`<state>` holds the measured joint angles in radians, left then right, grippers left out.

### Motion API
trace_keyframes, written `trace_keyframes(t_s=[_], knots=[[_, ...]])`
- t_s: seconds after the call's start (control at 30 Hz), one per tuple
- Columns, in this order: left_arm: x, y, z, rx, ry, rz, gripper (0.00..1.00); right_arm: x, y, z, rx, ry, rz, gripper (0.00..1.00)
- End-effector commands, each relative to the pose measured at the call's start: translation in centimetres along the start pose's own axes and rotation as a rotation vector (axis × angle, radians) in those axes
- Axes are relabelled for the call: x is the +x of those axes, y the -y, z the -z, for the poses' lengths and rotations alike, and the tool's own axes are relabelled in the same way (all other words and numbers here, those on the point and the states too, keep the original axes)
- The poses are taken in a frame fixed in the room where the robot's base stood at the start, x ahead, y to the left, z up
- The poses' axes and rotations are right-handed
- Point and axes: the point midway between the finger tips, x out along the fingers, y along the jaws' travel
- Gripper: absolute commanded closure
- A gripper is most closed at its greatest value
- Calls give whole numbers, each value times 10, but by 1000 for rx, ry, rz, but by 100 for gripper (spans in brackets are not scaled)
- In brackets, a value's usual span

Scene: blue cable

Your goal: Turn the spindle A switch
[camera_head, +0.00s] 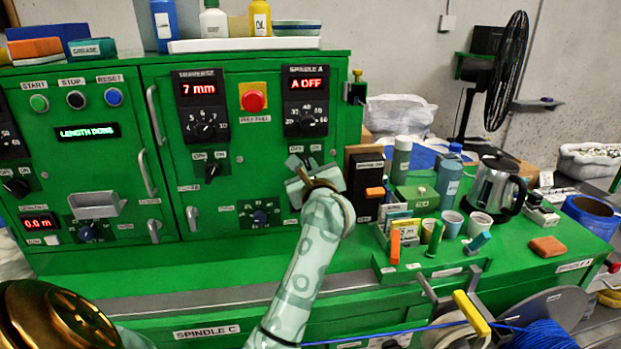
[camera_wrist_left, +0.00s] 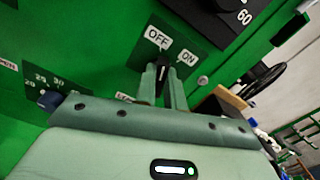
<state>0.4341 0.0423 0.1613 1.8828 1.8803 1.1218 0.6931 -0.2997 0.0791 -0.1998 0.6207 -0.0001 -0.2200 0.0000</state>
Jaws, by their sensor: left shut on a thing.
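The spindle A switch is a small black knob on a green plate marked OFF and ON, seen in the left wrist view (camera_wrist_left: 163,74). My left gripper (camera_wrist_left: 164,84) has one finger on each side of it and is shut on it. In the head view my left gripper (camera_head: 301,166) is against the cabinet front below the spindle A dial (camera_head: 305,122) and hides most of the switch. The red spindle A display (camera_head: 306,84) reads A OFF. The exact angle of the knob is hard to tell. My right gripper is not in view.
A similar OFF/ON switch (camera_head: 212,170) and a red button on yellow (camera_head: 253,98) are to the left. A black box with an orange rocker (camera_head: 375,192) stands close on the right. Cups, bottles and a kettle (camera_head: 492,183) crowd the bench beyond.

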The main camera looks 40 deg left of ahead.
Motion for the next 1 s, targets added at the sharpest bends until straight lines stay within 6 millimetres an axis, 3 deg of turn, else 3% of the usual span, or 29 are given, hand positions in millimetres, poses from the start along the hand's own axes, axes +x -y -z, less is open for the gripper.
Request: trace_keyframes(t_s=[0.3, 0.93, 0.97, 1.0], knots=[[0, -1, 3, -152, -2, -1, 100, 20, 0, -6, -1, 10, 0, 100], [0, -1, 1, -196, -3, -1, 100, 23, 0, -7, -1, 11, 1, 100], [0, -1, 1, -196, -2, -1, 81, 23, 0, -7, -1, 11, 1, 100], [0, -1, 1, -196, -2, -1, 70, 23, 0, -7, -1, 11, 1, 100]])
